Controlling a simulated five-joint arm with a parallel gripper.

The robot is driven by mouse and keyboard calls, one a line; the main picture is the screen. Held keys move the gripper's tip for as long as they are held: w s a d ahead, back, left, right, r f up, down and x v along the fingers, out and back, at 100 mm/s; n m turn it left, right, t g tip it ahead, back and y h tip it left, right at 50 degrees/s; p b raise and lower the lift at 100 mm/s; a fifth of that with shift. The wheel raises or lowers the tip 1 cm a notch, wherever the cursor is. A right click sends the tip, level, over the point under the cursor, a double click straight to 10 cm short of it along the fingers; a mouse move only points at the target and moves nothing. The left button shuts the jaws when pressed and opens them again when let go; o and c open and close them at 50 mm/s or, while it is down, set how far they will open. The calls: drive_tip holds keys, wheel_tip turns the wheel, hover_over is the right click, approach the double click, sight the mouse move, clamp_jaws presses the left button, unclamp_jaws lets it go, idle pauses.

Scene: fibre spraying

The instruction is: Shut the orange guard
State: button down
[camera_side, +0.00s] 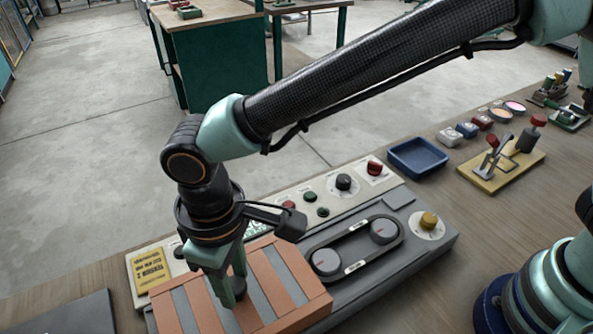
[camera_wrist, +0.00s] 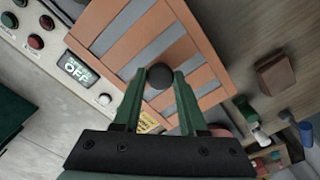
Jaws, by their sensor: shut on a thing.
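The orange guard (camera_side: 301,271) is a slatted orange panel with grey gaps. It lies over the left front part of the grey machine (camera_side: 372,275), left of two grey pulleys and their belt, which are uncovered. In the wrist view the guard (camera_wrist: 186,57) fills the upper middle. A round black knob (camera_wrist: 158,76) stands on the guard. My gripper (camera_side: 233,298) points down at the guard, with its green fingers on either side of the knob. In the wrist view my gripper (camera_wrist: 160,76) is shut on the knob. The fingers partly hide the knob in the side view.
A panel with buttons and dials runs behind the guard; its display (camera_wrist: 76,69) reads OFF. A yellow knob (camera_side: 429,221) stands on the machine's right end. A blue tray (camera_side: 418,157) and a yellow-based clamp (camera_side: 497,170) stand farther right.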

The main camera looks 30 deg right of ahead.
idle(0.3)
drive_tip(key=d, duration=2.2)
drive_tip(key=shift+d, duration=0.3)
drive_tip(key=shift+c, duration=2.2)
unclamp_jaws()
drive_tip(key=shift+a+r, duration=0.1)
drive_tip(key=shift+r, duration=0.05)
wheel_tip(320, 180, up, 12)
